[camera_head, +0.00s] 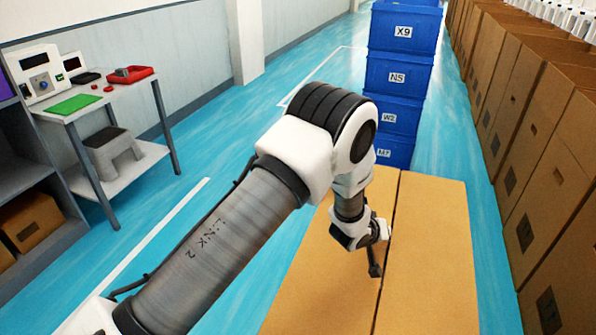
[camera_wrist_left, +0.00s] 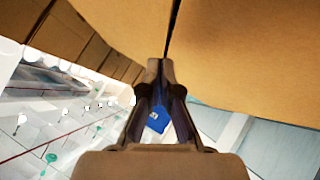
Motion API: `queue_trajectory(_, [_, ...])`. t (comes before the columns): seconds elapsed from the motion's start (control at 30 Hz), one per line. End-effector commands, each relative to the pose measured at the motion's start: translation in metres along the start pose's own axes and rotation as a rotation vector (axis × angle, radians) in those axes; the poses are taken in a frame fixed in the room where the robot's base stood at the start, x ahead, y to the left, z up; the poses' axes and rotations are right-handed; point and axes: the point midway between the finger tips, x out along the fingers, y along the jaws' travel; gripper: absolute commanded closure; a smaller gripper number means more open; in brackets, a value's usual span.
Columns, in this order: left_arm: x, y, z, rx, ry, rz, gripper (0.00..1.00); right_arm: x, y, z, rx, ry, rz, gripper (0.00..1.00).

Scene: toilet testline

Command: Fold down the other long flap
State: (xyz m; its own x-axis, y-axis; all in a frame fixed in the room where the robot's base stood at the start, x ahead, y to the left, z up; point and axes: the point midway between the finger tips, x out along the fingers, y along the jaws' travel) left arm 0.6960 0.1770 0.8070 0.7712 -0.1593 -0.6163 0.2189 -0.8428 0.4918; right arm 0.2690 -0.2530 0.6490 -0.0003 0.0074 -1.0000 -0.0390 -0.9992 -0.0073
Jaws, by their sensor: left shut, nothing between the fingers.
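A large cardboard box (camera_head: 431,245) stands in front of me. Its two long top flaps lie flat, with a narrow dark seam between them. The right flap is in full view; the left flap (camera_head: 318,275) is partly hidden by my left arm. My left gripper (camera_head: 375,270) is shut and empty, pointing down at the left flap close beside the seam. I cannot tell whether its tips touch the cardboard. The left wrist view shows the closed fingers (camera_wrist_left: 160,80) in front of the cardboard (camera_wrist_left: 240,50) and its seam. My right gripper is not in view.
A stack of blue crates (camera_head: 404,75) stands behind the box. A row of tall cardboard boxes (camera_head: 540,150) lines the right side. A grey work table (camera_head: 95,100) and a shelf (camera_head: 35,165) stand at the left. Blue floor (camera_head: 235,115) is clear between.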

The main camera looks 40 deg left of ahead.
Motion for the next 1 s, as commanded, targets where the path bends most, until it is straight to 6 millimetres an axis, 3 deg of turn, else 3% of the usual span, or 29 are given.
queue_trajectory(0.67, [0.006, -0.002, 0.005, -0.001, 0.001, 0.001, 1.0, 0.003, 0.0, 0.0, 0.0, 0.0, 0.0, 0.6])
queue_trajectory(0.77, [0.0, 0.003, -0.002, -0.001, 0.002, 0.001, 1.0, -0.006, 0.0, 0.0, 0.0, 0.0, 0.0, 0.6])
queue_trajectory(0.93, [-0.024, 0.019, -0.033, -0.005, 0.006, -0.002, 1.0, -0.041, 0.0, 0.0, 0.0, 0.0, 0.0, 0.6])
queue_trajectory(1.0, [-0.035, 0.02, -0.023, -0.002, 0.003, -0.003, 1.0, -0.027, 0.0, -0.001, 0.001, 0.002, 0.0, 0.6])
